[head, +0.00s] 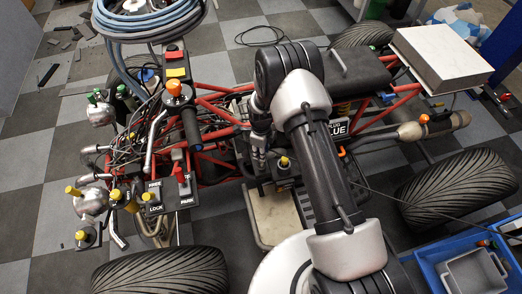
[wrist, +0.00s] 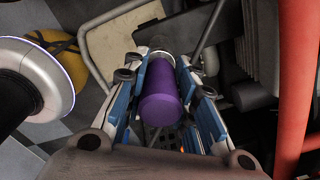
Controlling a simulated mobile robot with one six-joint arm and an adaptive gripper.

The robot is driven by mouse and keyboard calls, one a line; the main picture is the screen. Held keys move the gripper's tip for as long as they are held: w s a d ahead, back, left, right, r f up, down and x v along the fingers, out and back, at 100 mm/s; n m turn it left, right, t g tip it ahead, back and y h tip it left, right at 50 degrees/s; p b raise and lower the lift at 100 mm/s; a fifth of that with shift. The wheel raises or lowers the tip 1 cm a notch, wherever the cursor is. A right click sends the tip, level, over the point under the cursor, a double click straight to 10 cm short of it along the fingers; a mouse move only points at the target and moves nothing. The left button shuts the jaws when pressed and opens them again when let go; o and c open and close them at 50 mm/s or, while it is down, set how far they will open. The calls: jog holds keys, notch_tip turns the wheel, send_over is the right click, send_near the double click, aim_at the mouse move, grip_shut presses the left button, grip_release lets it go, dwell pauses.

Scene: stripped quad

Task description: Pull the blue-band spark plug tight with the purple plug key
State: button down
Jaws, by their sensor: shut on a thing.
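The purple plug key (wrist: 168,100) shows in the wrist view as a purple cylinder with a metal collar at its far end. My gripper (wrist: 160,72) is shut on it, with one blue-lined finger on each side. In the head view my gripper (head: 259,150) points down into the middle of the stripped quad, left of my arm. The blue-band spark plug cannot be made out; the key's far end and my arm hide that spot. A black sign ending in "BLUE" (head: 337,128) stands just right of my arm.
Red frame tubes (wrist: 298,75) run close on the right in the wrist view. Yellow-capped fittings and an orange knob (head: 174,88) stand left of my gripper. A pale block (head: 440,52) lies at the back right. A blue crate (head: 432,262) stands at lower right.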

jog(key=shift+r, duration=0.1)
jog(key=shift+r+p, duration=0.4)
jog(key=shift+r, duration=0.3)
jog(key=n, duration=0.4)
jog(key=shift+b, duration=0.4)
jog(key=n, duration=0.5)
jog(key=shift+f, duration=0.2)
jog(key=shift+f, duration=0.65)
jog(key=shift+m, duration=1.1)
